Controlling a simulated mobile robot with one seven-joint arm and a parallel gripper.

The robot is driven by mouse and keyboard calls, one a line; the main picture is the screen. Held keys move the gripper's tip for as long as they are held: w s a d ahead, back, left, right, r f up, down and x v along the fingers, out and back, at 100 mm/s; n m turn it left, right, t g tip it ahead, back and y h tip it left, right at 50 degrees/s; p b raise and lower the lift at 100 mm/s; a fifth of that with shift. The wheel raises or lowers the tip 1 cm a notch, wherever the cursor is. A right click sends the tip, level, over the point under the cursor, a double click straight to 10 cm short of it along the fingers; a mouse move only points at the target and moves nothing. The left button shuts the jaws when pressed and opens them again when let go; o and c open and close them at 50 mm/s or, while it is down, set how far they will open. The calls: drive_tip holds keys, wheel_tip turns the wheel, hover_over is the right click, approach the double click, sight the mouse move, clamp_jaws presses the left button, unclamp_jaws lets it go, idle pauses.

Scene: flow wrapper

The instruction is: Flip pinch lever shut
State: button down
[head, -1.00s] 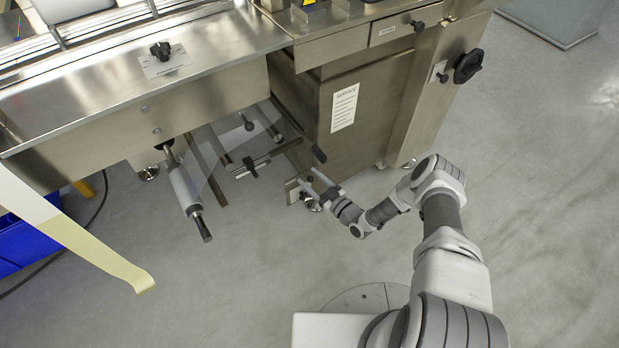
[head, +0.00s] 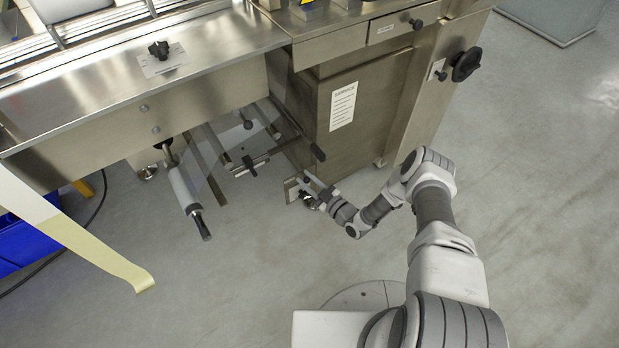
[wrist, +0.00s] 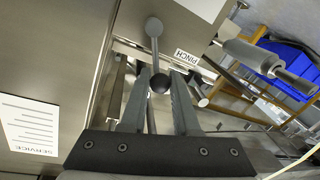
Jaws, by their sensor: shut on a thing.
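In the wrist view the pinch lever is a grey stem (wrist: 155,52) running from a round grey hub to a dark ball knob (wrist: 158,83). A white PINCH label (wrist: 187,57) is beside it on the right. My gripper (wrist: 157,88) has one finger on each side of the knob and is shut on it. In the head view my gripper (head: 307,179) is low beside the machine's cabinet, at a small metal plate. The lever is too small to make out there.
The steel cabinet (head: 365,105) with its SERVICE label stands just behind my gripper. A film roller (head: 185,188) and a hanging film strip (head: 105,255) are at the left.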

drive_tip(key=shift+s+a+f+n, duration=0.15)
drive_tip(key=shift+a+f+n, duration=0.1)
drive_tip(key=shift+n, duration=0.4)
drive_tip(key=shift+s+a+f+n, duration=0.15)
drive_tip(key=shift+a+n, duration=0.1)
drive_tip(key=shift+n, duration=0.4)
drive_tip(key=c, duration=0.7)
unclamp_jaws()
drive_tip(key=shift+o, duration=0.2)
drive_tip(key=shift+d, duration=0.1)
